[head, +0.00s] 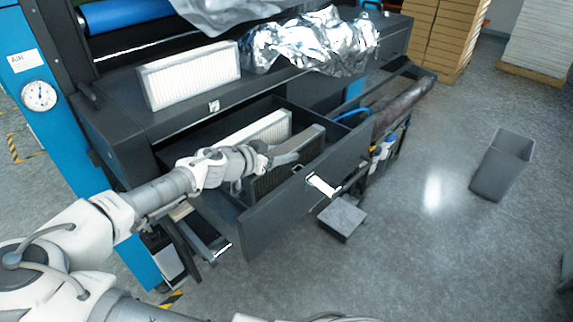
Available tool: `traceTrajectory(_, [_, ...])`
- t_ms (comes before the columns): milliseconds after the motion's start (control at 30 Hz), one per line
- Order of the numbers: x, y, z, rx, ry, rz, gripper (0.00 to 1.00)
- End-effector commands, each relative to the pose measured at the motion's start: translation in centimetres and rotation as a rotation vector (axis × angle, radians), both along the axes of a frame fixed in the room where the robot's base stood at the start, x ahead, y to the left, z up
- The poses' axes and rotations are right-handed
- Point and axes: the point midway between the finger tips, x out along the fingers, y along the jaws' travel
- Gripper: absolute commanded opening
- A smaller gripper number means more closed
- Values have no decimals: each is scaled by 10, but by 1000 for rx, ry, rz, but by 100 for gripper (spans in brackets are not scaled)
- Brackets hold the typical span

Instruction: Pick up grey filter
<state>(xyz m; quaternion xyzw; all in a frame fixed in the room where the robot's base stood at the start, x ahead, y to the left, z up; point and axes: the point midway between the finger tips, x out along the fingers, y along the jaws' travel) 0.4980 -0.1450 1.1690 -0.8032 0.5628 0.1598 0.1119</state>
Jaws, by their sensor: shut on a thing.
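The grey filter (311,146) is a flat panel standing on edge in the open drawer (285,212). My gripper (287,158) reaches over the drawer from the left and is shut on the filter's upper edge, partly covering it. The filter's lower part is hidden by my gripper and the drawer front. A white filter (262,129) stands just behind it in the same drawer. A second white filter (190,76) stands on the machine's dark top.
Crumpled silver foil (318,42) lies on the machine top. A grey bin (502,164) stands on the floor at right, and a small dark box (342,218) lies below the drawer handle (322,186). Stacked cartons (445,35) are at the back. The floor at right is mostly clear.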

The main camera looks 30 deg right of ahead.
Motion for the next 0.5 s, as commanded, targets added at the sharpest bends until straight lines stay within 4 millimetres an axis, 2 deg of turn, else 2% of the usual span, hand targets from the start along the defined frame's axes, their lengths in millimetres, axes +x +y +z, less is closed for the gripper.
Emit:
traceTrajectory(33, [0, 0, 0, 0, 0, 0, 11])
traceTrajectory(100, [0, 0, 0, 0, 0, 0, 0])
traceTrajectory(500, [0, 0, 1, 0, -2, 1, 0])
